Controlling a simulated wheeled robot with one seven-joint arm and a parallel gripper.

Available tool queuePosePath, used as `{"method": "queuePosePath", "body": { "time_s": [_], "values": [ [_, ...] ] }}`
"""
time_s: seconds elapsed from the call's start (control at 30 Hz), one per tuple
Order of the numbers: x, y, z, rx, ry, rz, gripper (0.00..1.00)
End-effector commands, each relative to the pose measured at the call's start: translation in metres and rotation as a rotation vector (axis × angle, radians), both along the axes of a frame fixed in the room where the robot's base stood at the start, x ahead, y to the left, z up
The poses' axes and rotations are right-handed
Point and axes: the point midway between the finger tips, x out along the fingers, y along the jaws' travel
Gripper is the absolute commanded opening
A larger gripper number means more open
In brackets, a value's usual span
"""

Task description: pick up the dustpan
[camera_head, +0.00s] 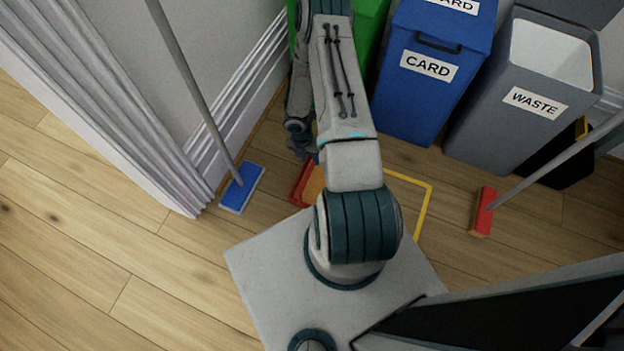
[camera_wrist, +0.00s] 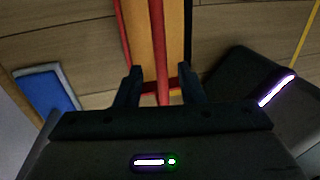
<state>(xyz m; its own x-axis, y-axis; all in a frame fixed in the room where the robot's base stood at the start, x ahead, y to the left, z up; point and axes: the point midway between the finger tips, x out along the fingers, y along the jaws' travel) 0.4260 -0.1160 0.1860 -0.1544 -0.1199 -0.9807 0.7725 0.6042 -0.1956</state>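The dustpan (camera_head: 312,184) lies on the wooden floor, with an orange pan and red edges. My arm hides part of it in the head view. In the wrist view the dustpan (camera_wrist: 143,35) shows its orange pan, red edge and a thin red handle running down between my fingers. My gripper (camera_wrist: 160,84) is open, with one finger on each side of the red handle and gaps visible at both sides. In the head view my gripper (camera_head: 300,143) hangs just above and left of the dustpan, beside my own arm.
A blue broom head (camera_head: 242,188) on a grey pole stands left, by the white wall trim. Behind are a green bin (camera_head: 368,40), a blue card bin (camera_head: 415,95) and a grey waste bin (camera_head: 505,130). A red broom head (camera_head: 483,211) is right. Yellow tape (camera_head: 425,205) marks the floor.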

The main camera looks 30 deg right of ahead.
Motion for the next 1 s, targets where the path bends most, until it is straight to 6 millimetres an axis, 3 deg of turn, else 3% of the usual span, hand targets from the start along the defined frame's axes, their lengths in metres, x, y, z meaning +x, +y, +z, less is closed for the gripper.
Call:
{"method": "queuePosePath", "body": {
  "time_s": [0.43,0.77,0.9,1.0],
  "values": [
    [-0.011,-0.003,-0.05,0.0,0.0,-0.002,0.35],
    [-0.012,-0.004,-0.053,0.0,-0.002,-0.001,0.35],
    [-0.012,-0.004,-0.053,0.0,-0.002,-0.001,0.0],
    [-0.012,-0.004,-0.053,0.0,-0.002,-0.001,0.0]
  ]
}}
